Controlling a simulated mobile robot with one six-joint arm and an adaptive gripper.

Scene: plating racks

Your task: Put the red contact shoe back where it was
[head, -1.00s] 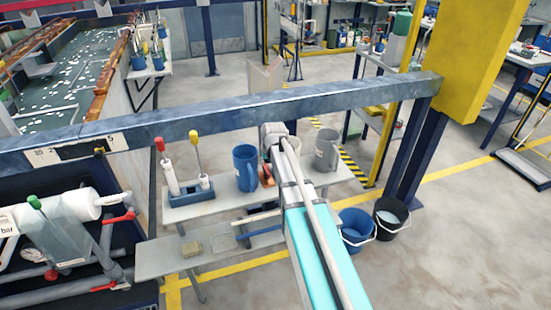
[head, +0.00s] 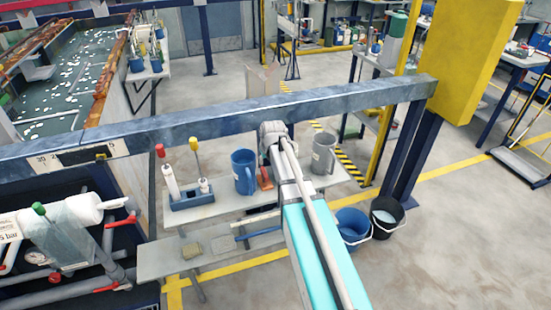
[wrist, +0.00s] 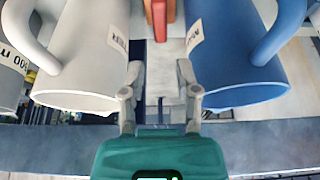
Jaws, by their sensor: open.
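The red contact shoe (wrist: 158,18) shows at the top of the wrist view, between a grey jug (wrist: 88,55) and a blue jug (wrist: 237,50). It is cut off by the picture edge. In the head view a small red piece, the shoe (head: 265,178), shows on the bench just right of the blue jug (head: 243,172), partly hidden by my arm. My gripper (wrist: 159,66) is open, its fingers apart with the shoe beyond the tips and nothing held. In the head view my arm hides the gripper.
The grey jug (head: 323,153) stands right of my arm. A blue holder (head: 192,200) with red- and yellow-topped items stands left on the bench. A steel beam (head: 215,115) crosses above the bench. Two buckets (head: 352,228) stand on the floor at right.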

